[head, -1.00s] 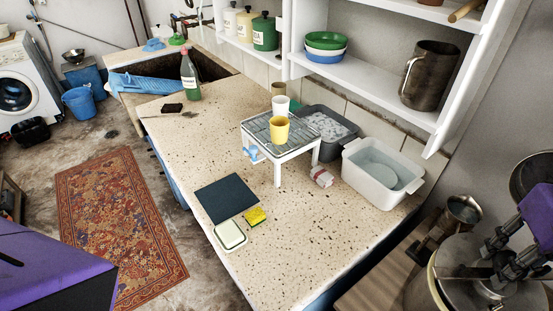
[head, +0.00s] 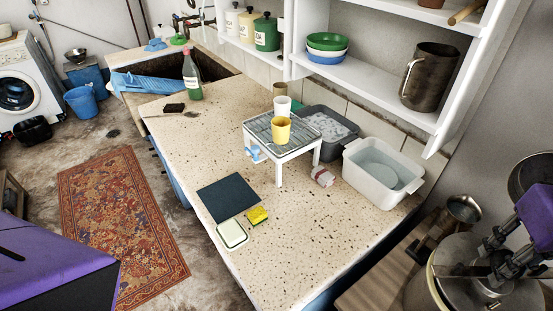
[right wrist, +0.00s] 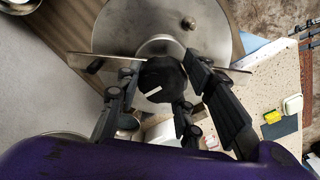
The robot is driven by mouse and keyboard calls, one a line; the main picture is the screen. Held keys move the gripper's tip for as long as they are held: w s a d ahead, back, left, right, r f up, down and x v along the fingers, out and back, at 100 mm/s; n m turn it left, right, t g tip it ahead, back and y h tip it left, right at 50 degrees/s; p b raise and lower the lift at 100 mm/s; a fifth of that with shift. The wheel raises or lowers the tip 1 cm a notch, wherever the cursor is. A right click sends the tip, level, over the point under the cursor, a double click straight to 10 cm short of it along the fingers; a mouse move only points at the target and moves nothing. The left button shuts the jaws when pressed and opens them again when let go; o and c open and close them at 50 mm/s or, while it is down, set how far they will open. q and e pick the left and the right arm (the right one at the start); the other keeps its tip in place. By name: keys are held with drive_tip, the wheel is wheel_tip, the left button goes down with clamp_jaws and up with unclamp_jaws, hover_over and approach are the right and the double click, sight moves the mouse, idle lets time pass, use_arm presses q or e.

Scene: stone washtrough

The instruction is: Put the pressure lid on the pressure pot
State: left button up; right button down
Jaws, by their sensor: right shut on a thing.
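The pressure lid (head: 459,252) is a round grey metal disc with a bar across it, at the lower right of the head view. My right gripper (head: 494,279) is shut on its dark knob. In the right wrist view the lid (right wrist: 112,30) shows beyond the fingers, and the black knob (right wrist: 158,78) sits between the fingertips of the right gripper (right wrist: 160,85). A round metal body with a pale rim (head: 433,285), probably the pressure pot, shows under the lid's left edge. Whether the lid is seated on it or held just above, I cannot tell. My left gripper is out of view.
A brass-coloured jug (head: 462,213) stands close behind the lid on a wooden surface (head: 385,277). A dark round pan (head: 530,172) is at the right edge. The speckled stone counter (head: 300,225) to the left bears a white tub (head: 358,188) and a small rack (head: 290,150).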

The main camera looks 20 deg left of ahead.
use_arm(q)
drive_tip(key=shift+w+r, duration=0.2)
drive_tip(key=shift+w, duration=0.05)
use_arm(e)
drive_tip(key=shift+f, duration=0.45)
drive_tip(key=shift+f, duration=0.3)
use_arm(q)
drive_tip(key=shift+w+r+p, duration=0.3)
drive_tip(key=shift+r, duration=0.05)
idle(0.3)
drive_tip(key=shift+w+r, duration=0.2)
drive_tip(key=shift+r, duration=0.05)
use_arm(e)
drive_tip(key=shift+f, duration=0.1)
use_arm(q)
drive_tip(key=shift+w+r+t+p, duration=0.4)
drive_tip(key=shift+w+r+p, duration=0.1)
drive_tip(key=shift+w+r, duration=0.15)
use_arm(e)
drive_tip(key=shift+f, duration=0.3)
idle(1.1)
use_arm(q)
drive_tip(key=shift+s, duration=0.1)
use_arm(e)
drive_tip(key=c, duration=1.1)
unclamp_jaws()
drive_tip(key=shift+f, duration=0.1)
